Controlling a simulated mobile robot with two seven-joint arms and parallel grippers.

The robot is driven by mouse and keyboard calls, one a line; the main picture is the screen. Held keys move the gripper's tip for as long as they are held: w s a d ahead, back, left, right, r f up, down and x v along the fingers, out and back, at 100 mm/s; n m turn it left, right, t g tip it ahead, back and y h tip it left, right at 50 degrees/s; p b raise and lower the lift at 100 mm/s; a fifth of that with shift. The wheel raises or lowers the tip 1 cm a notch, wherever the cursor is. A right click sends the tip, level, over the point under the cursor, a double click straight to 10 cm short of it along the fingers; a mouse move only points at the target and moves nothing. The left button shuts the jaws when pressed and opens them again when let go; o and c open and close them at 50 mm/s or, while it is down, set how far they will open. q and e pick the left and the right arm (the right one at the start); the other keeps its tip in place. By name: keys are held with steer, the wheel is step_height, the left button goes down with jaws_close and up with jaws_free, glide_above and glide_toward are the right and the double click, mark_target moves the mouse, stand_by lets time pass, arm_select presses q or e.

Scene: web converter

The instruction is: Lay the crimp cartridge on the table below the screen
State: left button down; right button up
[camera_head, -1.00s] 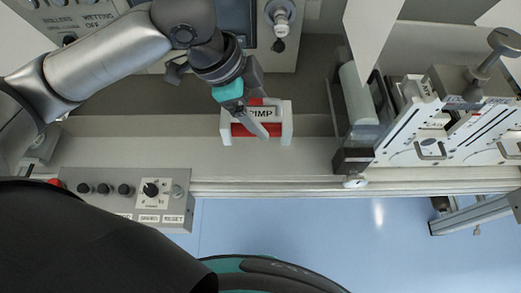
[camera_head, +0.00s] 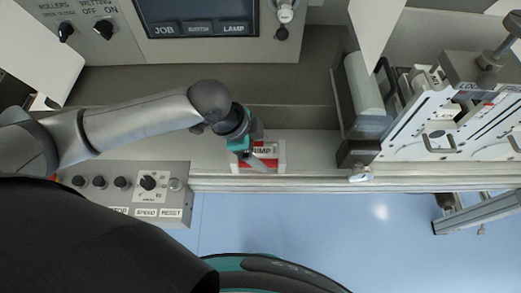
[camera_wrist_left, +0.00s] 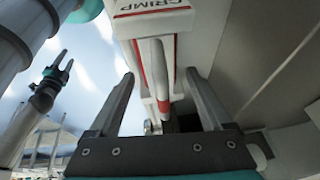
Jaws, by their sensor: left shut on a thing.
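The crimp cartridge (camera_head: 275,163) is a white block with red parts and a CRIMP label. In the head view it is over the pale front strip of the table (camera_head: 310,146), below and right of the dark screen (camera_head: 197,18). My left gripper (camera_head: 256,160) is shut on it and partly covers it. In the left wrist view the cartridge (camera_wrist_left: 155,22) has its handle between the fingers of my left gripper (camera_wrist_left: 160,95). Whether its underside touches the table is hidden. My right gripper (camera_wrist_left: 62,65) shows small in that view, its fingers apart and empty.
A control box (camera_head: 133,193) with knobs stands left along the front edge. A pale roller (camera_head: 364,84) and a metal plate assembly (camera_head: 440,115) stand to the right. A raised grey ledge (camera_head: 290,92) lies behind the strip. Blue floor is in front.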

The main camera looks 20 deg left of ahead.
arm_select(q)
steer(key=shift+f, duration=0.55)
jaws_free()
steer(key=p+v, duration=0.2)
steer(key=v, duration=1)
